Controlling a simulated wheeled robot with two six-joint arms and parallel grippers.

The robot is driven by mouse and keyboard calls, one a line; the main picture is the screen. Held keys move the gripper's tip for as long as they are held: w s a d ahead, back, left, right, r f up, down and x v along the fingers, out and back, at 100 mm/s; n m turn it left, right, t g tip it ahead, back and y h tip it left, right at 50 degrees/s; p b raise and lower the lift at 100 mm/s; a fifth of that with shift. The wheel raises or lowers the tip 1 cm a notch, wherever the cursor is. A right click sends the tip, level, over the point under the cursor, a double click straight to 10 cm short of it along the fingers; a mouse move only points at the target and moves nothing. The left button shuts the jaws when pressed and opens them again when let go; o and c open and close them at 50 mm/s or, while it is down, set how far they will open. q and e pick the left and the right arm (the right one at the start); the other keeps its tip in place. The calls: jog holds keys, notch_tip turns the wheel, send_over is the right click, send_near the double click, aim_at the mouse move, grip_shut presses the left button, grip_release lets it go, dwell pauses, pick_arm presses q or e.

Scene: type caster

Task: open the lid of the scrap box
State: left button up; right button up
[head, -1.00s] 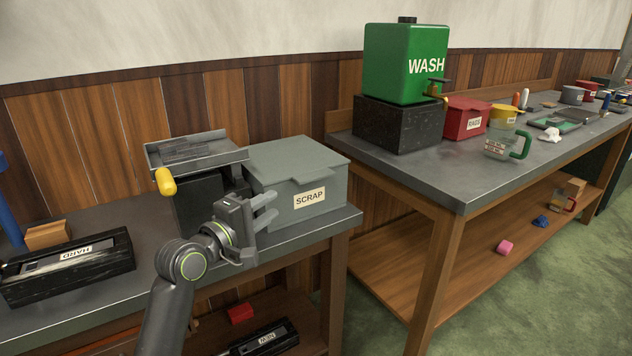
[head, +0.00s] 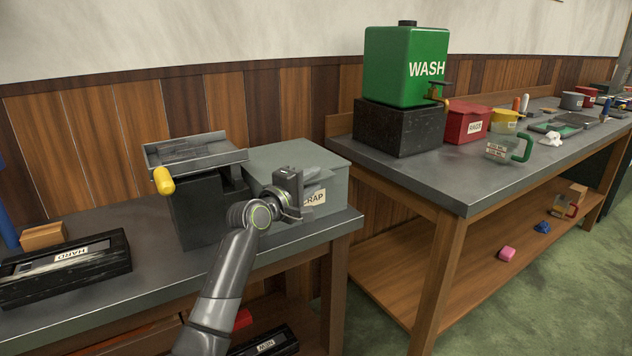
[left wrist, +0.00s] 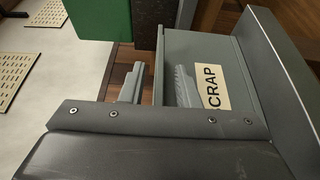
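The grey scrap box (head: 330,192) stands at the right end of the near bench, its lid (head: 290,157) shut. Its label is partly covered by my left gripper (head: 303,198), which is at the box front. In the left wrist view the scene is turned sideways. There my left gripper (left wrist: 159,72) is open, one finger on the upper side of the lid's front edge (left wrist: 160,42) and the other below it, before the scrap box front (left wrist: 205,50). I cannot tell whether either finger touches the lid. My right gripper is not in view.
A dark block with a grey tray (head: 195,150) and yellow handle stands close left of the box. A black box labelled HARD (head: 65,265) lies further left. The green WASH tank (head: 405,65) is on the other bench, across a gap to the right.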

pick_arm(q)
jog(key=shift+x, duration=1.1)
grip_shut()
